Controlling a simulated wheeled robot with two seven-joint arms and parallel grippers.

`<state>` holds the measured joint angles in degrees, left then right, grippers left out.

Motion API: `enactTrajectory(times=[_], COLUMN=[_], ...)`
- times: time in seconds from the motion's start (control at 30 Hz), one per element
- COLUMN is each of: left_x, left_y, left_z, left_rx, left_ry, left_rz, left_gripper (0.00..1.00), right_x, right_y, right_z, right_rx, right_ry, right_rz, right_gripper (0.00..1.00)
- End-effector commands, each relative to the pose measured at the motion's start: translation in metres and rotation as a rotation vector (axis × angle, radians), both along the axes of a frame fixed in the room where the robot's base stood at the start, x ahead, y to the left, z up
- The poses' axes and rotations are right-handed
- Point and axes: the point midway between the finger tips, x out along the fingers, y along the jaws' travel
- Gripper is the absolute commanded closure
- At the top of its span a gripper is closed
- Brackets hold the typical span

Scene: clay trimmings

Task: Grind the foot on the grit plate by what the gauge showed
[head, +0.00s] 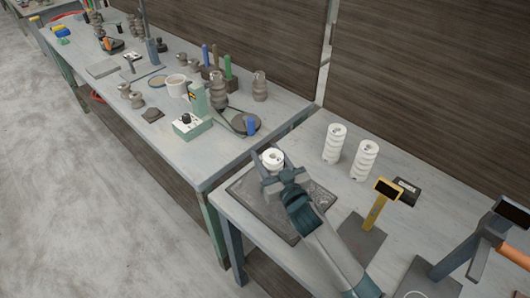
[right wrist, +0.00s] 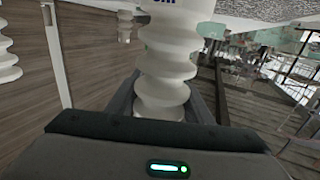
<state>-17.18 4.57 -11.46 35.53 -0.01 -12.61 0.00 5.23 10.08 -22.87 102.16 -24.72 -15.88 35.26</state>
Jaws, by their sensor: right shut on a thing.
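My right gripper (head: 276,168) is shut on a white ribbed piece (head: 272,157), whose round end with a dark hole faces up in the head view. In the right wrist view the ribbed piece (right wrist: 165,72) stands between the two fingers (right wrist: 163,100). The gripper is over the dark grit plate (head: 247,208) at the table's left side. The arm hides part of the plate, and I cannot tell whether the foot touches it. A yellow gauge stand (head: 376,212) with a dark display (head: 388,188) stands right of the plate; its display is unreadable. My left gripper is not in view.
Two more white ribbed pieces (head: 334,144) (head: 365,160) stand upright behind the gauge. A dark stand with a screen (head: 512,213) and an orange-handled part (head: 515,253) are at the right. A cluttered workbench (head: 165,140) lies left, across a gap.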

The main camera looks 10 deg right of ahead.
Motion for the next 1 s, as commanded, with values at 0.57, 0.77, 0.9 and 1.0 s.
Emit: enactTrajectory(times=[0.57,0.77,0.9,1.0], left_x=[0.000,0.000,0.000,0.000], left_y=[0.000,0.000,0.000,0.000], left_z=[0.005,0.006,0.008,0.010], left_rx=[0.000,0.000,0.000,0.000], left_ry=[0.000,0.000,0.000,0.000], left_rz=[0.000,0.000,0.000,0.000], left_gripper=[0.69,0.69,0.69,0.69], right_x=[-0.009,-0.011,-0.016,-0.021], right_y=[-0.008,-0.010,-0.014,-0.017], right_z=[0.002,0.002,0.002,0.002], right_rx=[0.000,0.000,0.000,0.000], right_ry=[-0.002,-0.002,-0.002,-0.002], right_rz=[-0.001,-0.001,-0.001,0.000], right_gripper=[0.94,0.94,0.94,0.94])
